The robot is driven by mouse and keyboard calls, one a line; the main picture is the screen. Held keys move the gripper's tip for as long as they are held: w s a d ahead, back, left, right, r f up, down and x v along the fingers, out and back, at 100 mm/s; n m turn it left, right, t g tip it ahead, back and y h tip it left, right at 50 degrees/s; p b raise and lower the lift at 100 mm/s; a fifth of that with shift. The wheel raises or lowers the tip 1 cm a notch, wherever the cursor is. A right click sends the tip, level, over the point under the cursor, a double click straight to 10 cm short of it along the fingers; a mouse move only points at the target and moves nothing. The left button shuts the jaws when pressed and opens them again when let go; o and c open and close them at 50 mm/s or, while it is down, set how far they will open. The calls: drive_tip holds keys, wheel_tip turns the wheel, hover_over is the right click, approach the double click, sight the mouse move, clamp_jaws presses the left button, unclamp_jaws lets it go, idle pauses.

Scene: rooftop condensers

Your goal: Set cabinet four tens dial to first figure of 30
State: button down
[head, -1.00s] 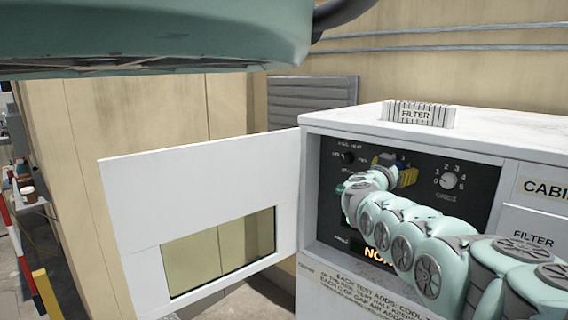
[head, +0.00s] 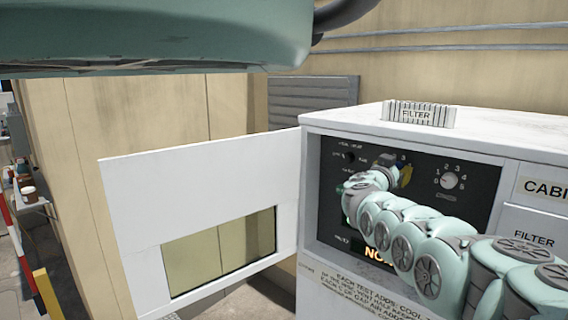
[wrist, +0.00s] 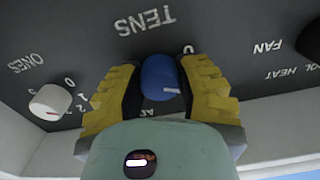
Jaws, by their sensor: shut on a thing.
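The tens dial is a blue knob (wrist: 160,78) under the TENS label (wrist: 146,20) on the dark control panel (wrist: 85,40), seen tilted and nearly upside down in the wrist view. A 0 shows by its upper right side and a small white mark on its near right part. My gripper (wrist: 160,88) has its yellow-padded fingers on either side of the knob and is shut on it. In the head view my gripper (head: 398,172) is at the panel (head: 470,205), and my arm hides the dial.
A white ones dial (wrist: 50,103) is left of my gripper in the wrist view; a black knob (wrist: 310,40) is right. In the head view, the open white cabinet door (head: 200,180) stands left. A FILTER block (head: 418,114) is on top. My arm partly covers a lit display (head: 378,255).

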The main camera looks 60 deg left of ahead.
drive_tip(key=shift+m, duration=0.3)
drive_tip(key=m+b, duration=0.2)
drive_tip(key=m, duration=0.1)
drive_tip(key=shift+w+d+f+m, duration=0.1)
drive_tip(key=shift+m, duration=0.2)
drive_tip(key=m+b, duration=0.2)
drive_tip(key=m, duration=0.2)
drive_tip(key=m+b, duration=0.2)
drive_tip(key=m, duration=0.3)
drive_tip(key=shift+m+b, duration=0.3)
drive_tip(key=shift+m, duration=0.1)
drive_tip(key=shift+m+b, duration=0.95)
drive_tip(key=shift+m, duration=0.95)
drive_tip(key=shift+d, duration=0.1)
drive_tip(key=c, duration=0.6)
unclamp_jaws()
drive_tip(key=shift+o, duration=0.2)
